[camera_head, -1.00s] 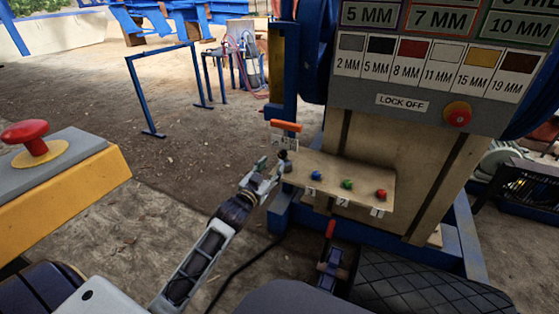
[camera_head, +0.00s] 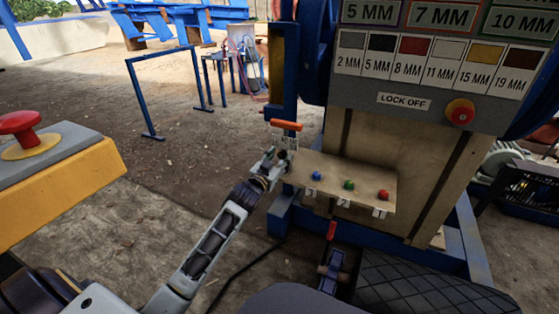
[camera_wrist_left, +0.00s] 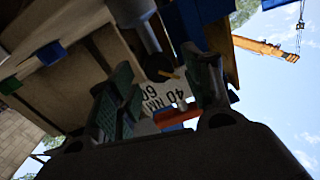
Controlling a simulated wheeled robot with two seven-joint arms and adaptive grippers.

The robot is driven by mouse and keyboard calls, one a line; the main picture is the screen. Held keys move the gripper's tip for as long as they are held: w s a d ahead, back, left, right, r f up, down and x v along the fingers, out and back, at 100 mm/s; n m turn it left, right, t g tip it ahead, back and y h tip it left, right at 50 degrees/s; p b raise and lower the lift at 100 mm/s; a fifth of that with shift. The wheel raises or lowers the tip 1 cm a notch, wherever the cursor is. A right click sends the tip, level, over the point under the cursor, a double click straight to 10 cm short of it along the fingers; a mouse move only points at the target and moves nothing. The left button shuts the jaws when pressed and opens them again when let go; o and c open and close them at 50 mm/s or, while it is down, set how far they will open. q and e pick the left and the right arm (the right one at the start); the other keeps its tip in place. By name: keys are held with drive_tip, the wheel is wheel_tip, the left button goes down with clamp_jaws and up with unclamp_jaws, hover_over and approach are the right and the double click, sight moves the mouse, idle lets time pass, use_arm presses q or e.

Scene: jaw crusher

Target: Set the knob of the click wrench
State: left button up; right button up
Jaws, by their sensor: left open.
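The click wrench shows as a grey shaft (camera_wrist_left: 138,18) in the left wrist view, ending in a dark round knob (camera_wrist_left: 162,68) with a small yellowish pointer. Behind it is a white label (camera_wrist_left: 163,95) reading 40 NM and 60, upside down. In the head view the dark knob (camera_head: 282,155) is small, below an orange bar (camera_head: 286,125), and partly covered by my gripper. My left gripper (camera_head: 271,160) is open, its green-padded fingers on either side of the knob's area in the wrist view (camera_wrist_left: 163,92). I cannot tell whether they touch it.
A wooden shelf (camera_head: 340,166) with blue, green and red buttons lies just right of the gripper. The crusher's panel (camera_head: 430,110) rises behind. A yellow box with a red button (camera_head: 20,125) stands at the left. Open ground lies between.

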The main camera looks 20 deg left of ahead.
use_arm(q)
drive_tip(key=shift+w, duration=0.25)
use_arm(e)
drive_tip(key=shift+w, duration=0.25)
use_arm(q)
drive_tip(key=shift+c, duration=0.3)
use_arm(e)
drive_tip(key=shift+s, duration=0.1)
use_arm(q)
drive_tip(key=c, duration=0.9)
use_arm(e)
drive_tip(key=shift+s+f, duration=0.15)
drive_tip(key=shift+s, duration=0.15)
use_arm(q)
drive_tip(key=shift+c, duration=0.2)
